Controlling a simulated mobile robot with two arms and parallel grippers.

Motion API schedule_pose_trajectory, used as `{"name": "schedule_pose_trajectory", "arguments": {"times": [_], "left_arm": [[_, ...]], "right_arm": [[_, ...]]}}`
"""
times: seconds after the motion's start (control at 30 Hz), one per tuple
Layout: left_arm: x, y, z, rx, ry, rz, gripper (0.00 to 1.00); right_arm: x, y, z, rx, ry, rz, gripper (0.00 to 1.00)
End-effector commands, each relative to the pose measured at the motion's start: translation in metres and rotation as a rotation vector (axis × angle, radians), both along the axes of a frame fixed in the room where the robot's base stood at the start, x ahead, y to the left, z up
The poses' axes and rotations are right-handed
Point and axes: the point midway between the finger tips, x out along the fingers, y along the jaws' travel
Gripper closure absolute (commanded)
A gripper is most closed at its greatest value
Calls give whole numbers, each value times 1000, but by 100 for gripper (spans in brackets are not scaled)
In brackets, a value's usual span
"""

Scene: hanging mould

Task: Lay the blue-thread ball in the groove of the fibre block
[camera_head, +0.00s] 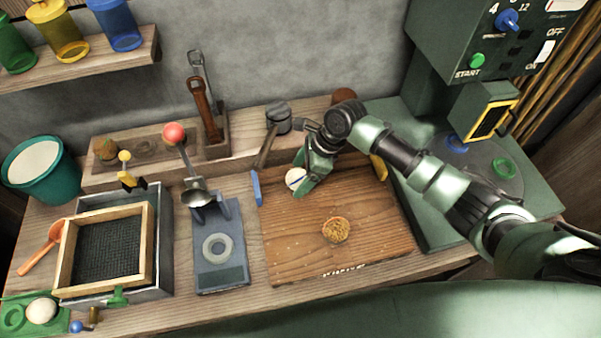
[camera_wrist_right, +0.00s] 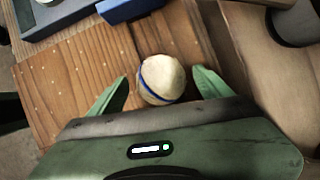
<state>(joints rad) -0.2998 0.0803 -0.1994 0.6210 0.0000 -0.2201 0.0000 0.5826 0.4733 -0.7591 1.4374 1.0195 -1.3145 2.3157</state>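The blue-thread ball (camera_head: 296,179), off-white with a blue band, is at the back left of the wooden board (camera_head: 290,250). My right gripper (camera_head: 304,178) is down at the ball. In the right wrist view the ball (camera_wrist_right: 162,82) lies between the two green fingers (camera_wrist_right: 160,84), with a small gap on each side, so the gripper is open. I cannot clearly pick out the fibre block or its groove. A small round holder of brown, crumbly material (camera_head: 337,230) sits on the board. My left gripper is not in view.
A blue scale (camera_head: 222,278) with a grey ring stands left of the board, beside a framed mesh sieve (camera_head: 107,247). Another pale ball (camera_head: 41,310) lies on a green tray at front left. A green machine (camera_head: 480,150) stands right. The board's front is mostly clear.

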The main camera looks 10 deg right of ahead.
Motion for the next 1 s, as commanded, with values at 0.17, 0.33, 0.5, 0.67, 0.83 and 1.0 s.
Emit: {"name": "schedule_pose_trajectory", "arguments": {"times": [0.17,0.33,0.5,0.67,0.83,1.0], "left_arm": [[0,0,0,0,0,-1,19],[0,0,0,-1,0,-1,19],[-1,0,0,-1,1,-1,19],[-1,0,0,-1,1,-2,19],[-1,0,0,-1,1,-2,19],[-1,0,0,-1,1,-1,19]], "right_arm": [[0,0,0,0,0,0,17],[0,-1,2,-1,0,0,17],[-1,-9,20,0,-2,-1,17],[-4,-20,46,0,-2,0,17],[-5,-29,65,0,-2,-1,17],[-6,-31,72,0,0,0,17]]}}
